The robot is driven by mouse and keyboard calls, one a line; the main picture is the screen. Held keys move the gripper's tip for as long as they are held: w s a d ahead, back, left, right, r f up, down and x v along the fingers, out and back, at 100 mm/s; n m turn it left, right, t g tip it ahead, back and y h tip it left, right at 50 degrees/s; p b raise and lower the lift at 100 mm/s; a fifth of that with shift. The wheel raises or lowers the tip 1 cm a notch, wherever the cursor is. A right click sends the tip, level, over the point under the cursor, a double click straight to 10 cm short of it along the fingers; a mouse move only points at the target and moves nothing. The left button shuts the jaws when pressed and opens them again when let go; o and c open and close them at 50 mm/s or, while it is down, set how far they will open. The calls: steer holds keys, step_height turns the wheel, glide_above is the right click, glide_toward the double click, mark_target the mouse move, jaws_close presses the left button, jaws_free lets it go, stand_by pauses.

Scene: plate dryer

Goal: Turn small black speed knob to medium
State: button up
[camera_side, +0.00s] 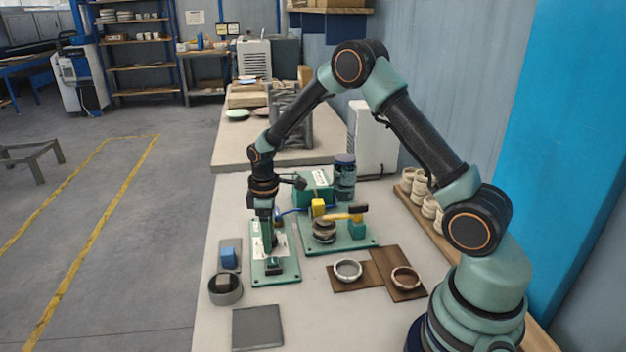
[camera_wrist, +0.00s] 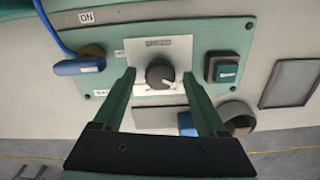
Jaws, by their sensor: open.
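The small black speed knob (camera_wrist: 160,74) sits on a pale label plate (camera_wrist: 176,48) on the green panel (camera_wrist: 203,45) in the wrist view. I cannot read its setting. My gripper (camera_wrist: 158,76) is open, with one finger on each side of the knob in the picture; I see gaps and no clear contact. In the side view my gripper (camera_side: 268,246) points down over the green panel (camera_side: 284,276), and the arm hides the knob there.
A blue lever (camera_wrist: 78,67) by an ON label and a dark green button (camera_wrist: 222,68) flank the knob. A round dark cup (camera_side: 226,289), a blue block (camera_side: 228,256) and a grey pad (camera_side: 257,328) lie close by. A second green panel (camera_side: 352,242) stands right.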

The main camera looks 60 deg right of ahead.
steer(key=shift+f, duration=0.3)
jaws_close()
